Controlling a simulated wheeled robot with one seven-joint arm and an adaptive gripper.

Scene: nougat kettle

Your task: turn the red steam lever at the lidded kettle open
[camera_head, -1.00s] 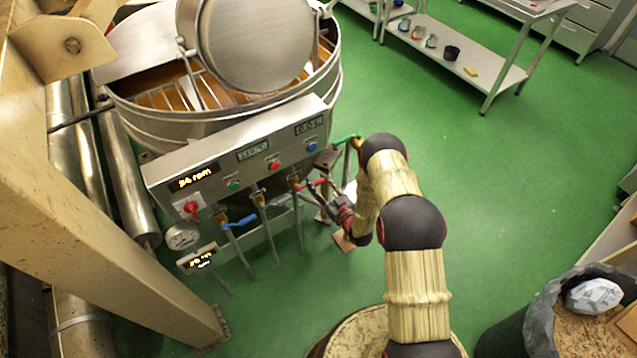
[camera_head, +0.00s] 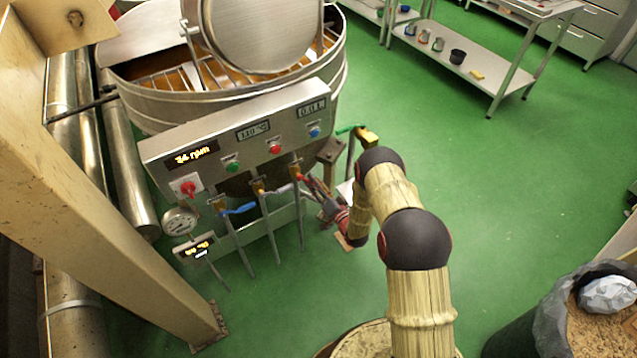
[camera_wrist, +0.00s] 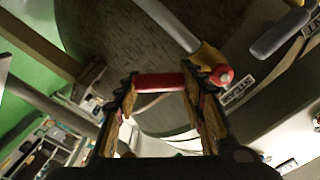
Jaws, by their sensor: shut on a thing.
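The red steam lever (camera_wrist: 158,81) lies between the two fingers of my gripper (camera_wrist: 160,86) in the wrist view. My gripper is shut on its bar. The lever's pivot end meets a brass valve (camera_wrist: 209,57) beside a STEAM label (camera_wrist: 236,96). In the head view, my gripper (camera_head: 319,193) is at the rightmost valve below the control panel (camera_head: 240,131); the fingers and lever are small and partly merged there. The lidded kettle (camera_head: 225,95) stands behind the panel.
A blue-handled valve (camera_head: 238,209) and a middle valve (camera_head: 259,188) sit left of the steam valve, with pipes below. A beam (camera_head: 110,220) stands at left. A bin (camera_head: 540,330) is at lower right.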

